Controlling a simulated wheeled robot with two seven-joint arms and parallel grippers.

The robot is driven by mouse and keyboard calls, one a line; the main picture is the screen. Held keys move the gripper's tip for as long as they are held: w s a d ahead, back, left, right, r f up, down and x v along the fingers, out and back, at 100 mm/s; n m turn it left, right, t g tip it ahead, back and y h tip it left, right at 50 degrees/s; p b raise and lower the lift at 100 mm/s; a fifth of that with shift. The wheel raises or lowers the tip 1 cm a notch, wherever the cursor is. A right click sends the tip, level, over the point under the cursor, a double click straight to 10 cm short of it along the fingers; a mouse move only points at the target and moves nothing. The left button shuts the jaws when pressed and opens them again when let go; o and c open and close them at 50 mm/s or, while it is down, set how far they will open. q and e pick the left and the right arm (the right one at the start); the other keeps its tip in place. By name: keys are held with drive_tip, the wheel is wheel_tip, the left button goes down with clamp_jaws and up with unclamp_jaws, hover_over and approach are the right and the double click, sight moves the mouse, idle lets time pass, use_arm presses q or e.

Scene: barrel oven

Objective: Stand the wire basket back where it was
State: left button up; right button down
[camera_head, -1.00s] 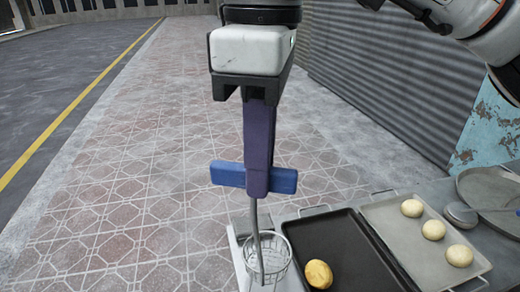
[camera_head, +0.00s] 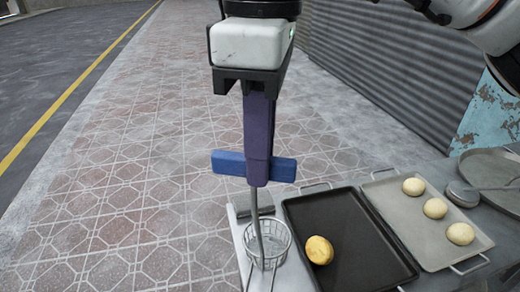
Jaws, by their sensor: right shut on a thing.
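My right gripper (camera_head: 257,184) hangs down in the middle of the view, its purple fingers shut on a blue crosswise handle (camera_head: 228,162). A thin grey rod (camera_head: 256,212) runs down from the handle into the round wire basket (camera_head: 284,243). I cannot tell whether the rod is part of the basket or only reaches into it. The basket looks upright, over a light grey strip at the table's left edge, beside the dark tray. Its underside is unclear, so I cannot tell whether it touches the surface. My left gripper is not in view.
A dark tray (camera_head: 348,240) right of the basket holds a golden bun (camera_head: 319,250). A lighter tray (camera_head: 412,237) with three pale dough balls lies farther right. A round pan (camera_head: 487,165) is at the far right. Tiled pavement (camera_head: 130,210) lies open to the left.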

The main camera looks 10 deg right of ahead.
drive_tip(key=shift+f, duration=0.25)
drive_tip(key=c, duration=1.4)
unclamp_jaws()
drive_tip(key=shift+o, duration=0.2)
drive_tip(key=shift+r, duration=0.1)
drive_tip(key=shift+r+p, duration=2)
drive_tip(key=shift+r, duration=2.4)
